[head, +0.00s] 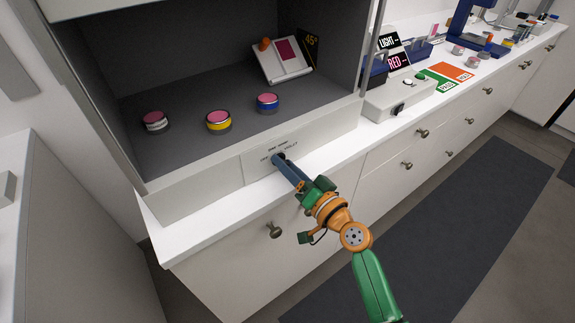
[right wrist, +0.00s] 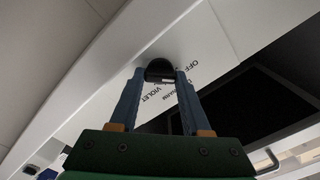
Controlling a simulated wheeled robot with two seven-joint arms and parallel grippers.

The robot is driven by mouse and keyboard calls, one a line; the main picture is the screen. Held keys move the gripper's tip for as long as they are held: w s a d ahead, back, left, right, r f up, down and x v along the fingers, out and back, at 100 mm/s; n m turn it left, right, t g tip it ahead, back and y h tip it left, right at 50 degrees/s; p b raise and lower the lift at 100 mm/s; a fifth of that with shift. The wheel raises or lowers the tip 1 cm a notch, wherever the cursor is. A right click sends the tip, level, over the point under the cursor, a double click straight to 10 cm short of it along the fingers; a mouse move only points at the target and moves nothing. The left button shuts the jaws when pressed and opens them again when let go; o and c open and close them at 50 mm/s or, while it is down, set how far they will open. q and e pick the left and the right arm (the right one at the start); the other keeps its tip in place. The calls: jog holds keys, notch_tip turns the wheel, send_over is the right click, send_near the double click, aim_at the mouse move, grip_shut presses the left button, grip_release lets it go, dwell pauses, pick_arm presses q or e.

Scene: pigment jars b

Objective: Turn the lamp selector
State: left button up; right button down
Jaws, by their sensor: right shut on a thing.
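The lamp selector (right wrist: 160,70) is a dark round knob on the white front panel of the viewing booth. In the right wrist view it sits between the two blue fingers of my right gripper (right wrist: 160,78), which are shut on it. Printed labels beside it include "OFF" and "VIOLET". In the head view my right gripper (head: 277,160) reaches the panel from the lower right and its fingers hide most of the knob. Which label the knob points to cannot be told. My left gripper is in neither view.
A tilted holder (head: 285,62) is at the back. A white box (head: 400,97) with a dark switch stands right of the booth. Drawers with knobs lie below the counter.

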jog(key=shift+m, duration=2.3)
jog(key=shift+f, duration=0.1)
jog(key=shift+c, duration=1.8)
grip_release()
